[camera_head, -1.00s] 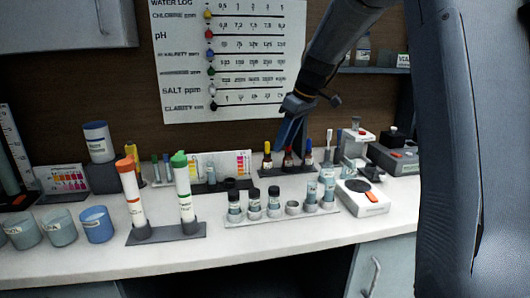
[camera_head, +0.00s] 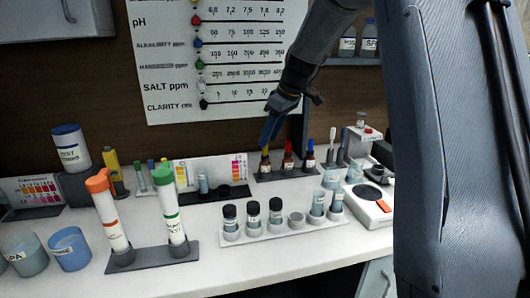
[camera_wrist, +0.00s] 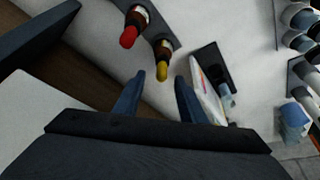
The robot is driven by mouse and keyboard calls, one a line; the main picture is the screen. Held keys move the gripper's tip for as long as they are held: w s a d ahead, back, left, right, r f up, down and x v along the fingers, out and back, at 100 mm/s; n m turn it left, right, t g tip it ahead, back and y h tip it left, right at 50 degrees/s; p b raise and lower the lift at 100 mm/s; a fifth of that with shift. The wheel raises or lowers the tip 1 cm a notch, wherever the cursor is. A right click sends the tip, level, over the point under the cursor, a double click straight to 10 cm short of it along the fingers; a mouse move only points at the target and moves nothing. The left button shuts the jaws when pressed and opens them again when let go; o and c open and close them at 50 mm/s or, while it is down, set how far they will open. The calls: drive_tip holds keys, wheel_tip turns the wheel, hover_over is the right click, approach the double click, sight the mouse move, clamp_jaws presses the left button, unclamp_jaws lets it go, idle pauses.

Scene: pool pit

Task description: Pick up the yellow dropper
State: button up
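The yellow dropper (camera_head: 265,161) is a small dark bottle with a yellow bulb, standing at the left end of a dark rack (camera_head: 284,174) on the counter. It also shows in the wrist view (camera_wrist: 162,50), its yellow bulb pointing toward my gripper. My gripper (camera_head: 268,141) is just above it in the head view. In the wrist view my gripper (camera_wrist: 161,78) is open, one finger on each side of the yellow bulb's line, with nothing held. Whether the fingertips reach past the bulb is hard to tell.
A red dropper (camera_head: 288,157) and a blue dropper (camera_head: 310,155) stand to the right in the same rack. A dark tray with a colour card (camera_head: 210,171) is to the left. Capped vials in a white rack (camera_head: 285,232) and tall tubes (camera_head: 112,215) stand in front.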

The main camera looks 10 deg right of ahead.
drive_tip(key=shift+p+x, duration=0.5)
drive_tip(key=shift+x, duration=1.45)
drive_tip(key=shift+a, duration=0.15)
drive_tip(key=c, duration=0.7)
drive_tip(key=shift+o, duration=0.2)
drive_tip(key=shift+r, duration=0.15)
wheel_tip(320, 180, up, 10)
drive_tip(key=shift+f+b, duration=0.1)
drive_tip(key=shift+b, duration=0.9)
drive_tip(key=shift+s, duration=0.1)
